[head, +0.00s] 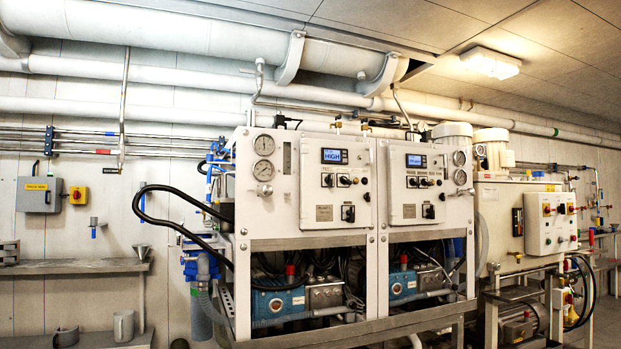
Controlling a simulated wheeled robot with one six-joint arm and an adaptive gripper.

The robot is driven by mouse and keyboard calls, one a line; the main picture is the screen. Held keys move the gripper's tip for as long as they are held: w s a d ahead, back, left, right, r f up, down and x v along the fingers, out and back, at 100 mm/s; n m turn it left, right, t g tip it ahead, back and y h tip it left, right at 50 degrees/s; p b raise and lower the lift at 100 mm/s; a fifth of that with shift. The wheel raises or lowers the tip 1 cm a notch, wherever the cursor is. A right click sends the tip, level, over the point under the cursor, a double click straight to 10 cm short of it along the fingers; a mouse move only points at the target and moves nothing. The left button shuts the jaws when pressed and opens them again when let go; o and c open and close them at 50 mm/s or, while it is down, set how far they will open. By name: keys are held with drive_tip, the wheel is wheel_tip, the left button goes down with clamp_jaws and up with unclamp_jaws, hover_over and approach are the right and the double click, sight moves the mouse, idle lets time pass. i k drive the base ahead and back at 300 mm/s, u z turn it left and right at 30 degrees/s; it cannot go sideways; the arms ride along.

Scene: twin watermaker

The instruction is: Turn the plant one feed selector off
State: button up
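Two white watermaker units stand side by side in the head view. The left unit's control panel (310,190) has a lit blue display (335,156) that reads HIGH. Below the display sit small black selector knobs (345,181), and a lower black selector (348,213) is at the panel's lower right. The right unit's panel (402,195) has a similar display (416,160), knobs (424,182) and a lower selector (428,211). Labels and knob positions are too small to read, so I cannot tell which knob is the feed selector. My gripper is not in view.
Pressure gauges (264,145) sit left of the left panel. A black hose (165,188) loops out at the left. Blue pumps (277,303) lie in the open frames below. A shelf (75,266) is at the left, and another white control box (551,222) at the right.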

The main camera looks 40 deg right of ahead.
sight(329, 179)
drive_tip(key=z, duration=0.75)
drive_tip(key=i, duration=0.6)
drive_tip(key=z, duration=0.7)
